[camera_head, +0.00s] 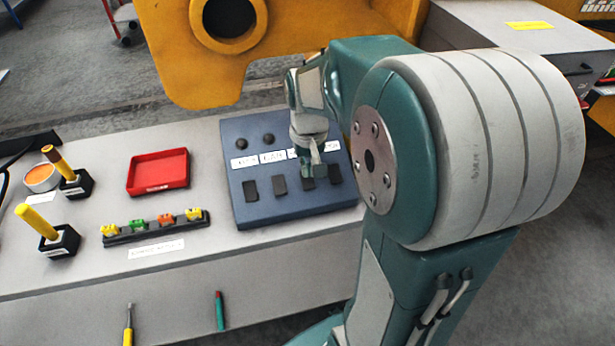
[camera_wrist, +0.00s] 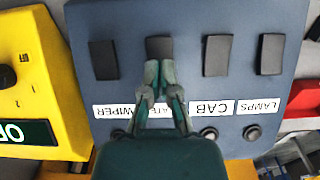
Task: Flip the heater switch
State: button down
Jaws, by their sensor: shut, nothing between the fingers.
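The blue-grey switch panel (camera_head: 240,205) lies on the grey bench. It carries a row of dark rocker switches with white labels and round knobs. In the wrist view the labels are inverted; WIPER, CAB and LAMPS are readable, and the one between WIPER and CAB is mostly hidden by my gripper. The heater switch (camera_wrist: 159,47) appears to be the one at that hidden label, third from the left in the head view (camera_head: 308,183). My gripper (camera_wrist: 159,68) is shut and empty, its tips at that switch's near edge. I cannot tell whether they touch it.
The wiper switch (camera_wrist: 103,60) and cab switch (camera_wrist: 217,55) flank the tips closely. A red tray (camera_head: 158,172), a rack of coloured pieces (camera_head: 155,228) and two yellow-handled tools stand left of the panel. A yellow casting (camera_head: 180,60) is behind the bench.

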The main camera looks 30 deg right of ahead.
aim_at(309, 183)
jog(key=shift+f, duration=1.2)
dwell(0.7)
jog(key=shift+r, duration=3.55)
jog(key=shift+s, duration=0.1)
